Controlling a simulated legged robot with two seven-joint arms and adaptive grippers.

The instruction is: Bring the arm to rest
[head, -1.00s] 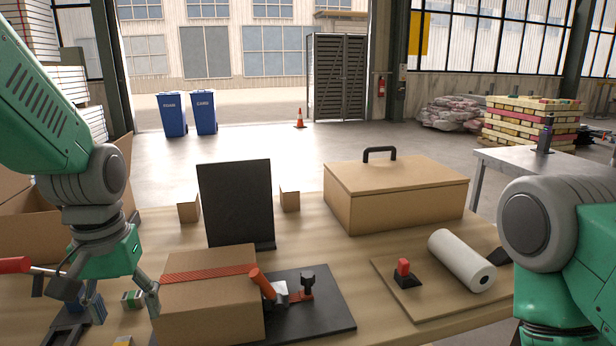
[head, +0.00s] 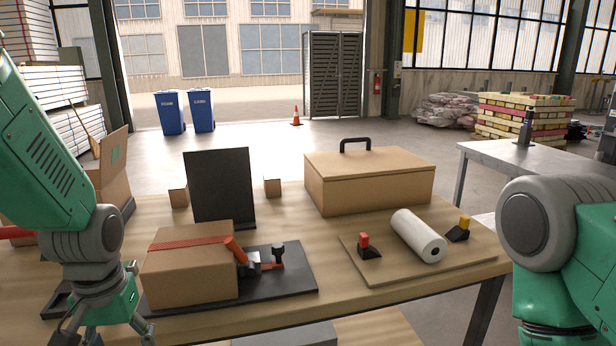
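My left arm (head: 45,160) comes in from the left and hangs down in front of the table's left end. My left gripper (head: 108,328) is at the bottom edge, left of the taped cardboard box (head: 190,268). Its fingers are spread apart, and I see nothing held between them. Their lower ends are partly cut off by the frame. My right arm (head: 545,235) shows as a grey joint and green links at the right edge. Its gripper is out of view.
The wooden table (head: 330,240) holds a black upright panel (head: 222,187), a tape dispenser (head: 262,262), a lidded box with a handle (head: 368,180), and a white roll (head: 418,236) on a board (head: 375,272). An open carton (head: 110,180) stands at left. A grey table (head: 530,158) stands at right.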

